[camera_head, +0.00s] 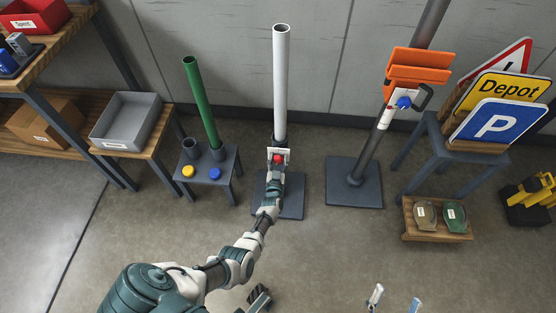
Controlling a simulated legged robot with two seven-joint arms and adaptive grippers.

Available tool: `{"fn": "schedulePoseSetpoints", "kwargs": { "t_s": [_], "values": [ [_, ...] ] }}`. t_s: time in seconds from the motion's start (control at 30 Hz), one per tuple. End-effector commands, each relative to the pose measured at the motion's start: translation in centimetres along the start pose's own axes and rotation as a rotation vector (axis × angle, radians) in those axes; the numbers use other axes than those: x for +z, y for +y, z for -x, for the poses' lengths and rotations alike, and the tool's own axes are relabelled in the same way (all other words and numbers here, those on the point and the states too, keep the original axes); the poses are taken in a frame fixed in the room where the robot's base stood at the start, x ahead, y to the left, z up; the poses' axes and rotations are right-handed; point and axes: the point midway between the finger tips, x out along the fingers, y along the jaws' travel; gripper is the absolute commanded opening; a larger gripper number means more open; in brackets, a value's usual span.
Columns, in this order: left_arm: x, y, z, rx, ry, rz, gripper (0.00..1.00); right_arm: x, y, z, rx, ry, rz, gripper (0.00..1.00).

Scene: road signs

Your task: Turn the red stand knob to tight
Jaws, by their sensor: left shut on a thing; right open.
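The red stand knob (280,159) sits low on the upright white pole (281,85), just under a white collar. Its dark square base (292,205) stands on the floor. My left gripper (277,163) is shut on the red knob from the front, and its fingers hide much of the knob. Whether the knob is loose or tight cannot be seen. My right gripper (395,301) appears only as two pale, separated fingertips at the bottom edge; it is open and empty, apart from the stands.
A grey stool (223,163) with a green pole stands left of the stand. A tilted grey pole with an orange holder and blue knob (403,103) stands right. Signs lean on a table (442,145); a low wooden tray (418,235) is below. The front floor is mostly clear.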

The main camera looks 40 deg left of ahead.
Motion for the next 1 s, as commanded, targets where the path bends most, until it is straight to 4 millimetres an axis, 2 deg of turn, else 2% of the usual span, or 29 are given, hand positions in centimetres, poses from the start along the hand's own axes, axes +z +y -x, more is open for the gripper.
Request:
{"fn": "schedulePoseSetpoints", "kwargs": {
  "t_s": [0.03,0.07,0.1,0.17,0.47,0.63,0.77,1.0],
  "values": [
    [1.0,0.4,0.5,0.009,-0.020,0.000,0.14,0.1,0.0,0.1,0.000,-0.001,0.000,0.77],
    [1.0,0.4,0.5,0.009,-0.020,0.000,0.14,0.1,0.0,0.1,0.000,-0.001,0.000,0.77],
    [1.0,0.4,0.5,0.009,-0.020,0.000,0.58,0.1,0.0,0.1,0.000,-0.001,-0.001,0.77],
    [0.9,0.3,0.5,0.008,-0.018,0.000,0.73,0.1,0.0,0.1,0.000,-0.001,-0.001,0.77],
    [0.3,0.1,0.3,0.003,-0.007,0.002,0.74,0.0,-0.1,0.1,-0.001,-0.003,-0.003,0.77],
    [0.4,0.1,1.3,0.002,-0.006,0.002,0.74,-0.2,-0.1,0.2,-0.001,0.000,-0.002,0.77],
    [0.4,0.1,3.5,0.002,-0.007,0.001,0.74,-0.2,-0.1,0.2,-0.001,0.001,-0.001,0.77],
    [0.5,0.1,8.9,0.003,-0.011,0.002,0.74,-0.2,-0.1,0.1,-0.001,0.002,-0.001,0.77]
  ]
}}
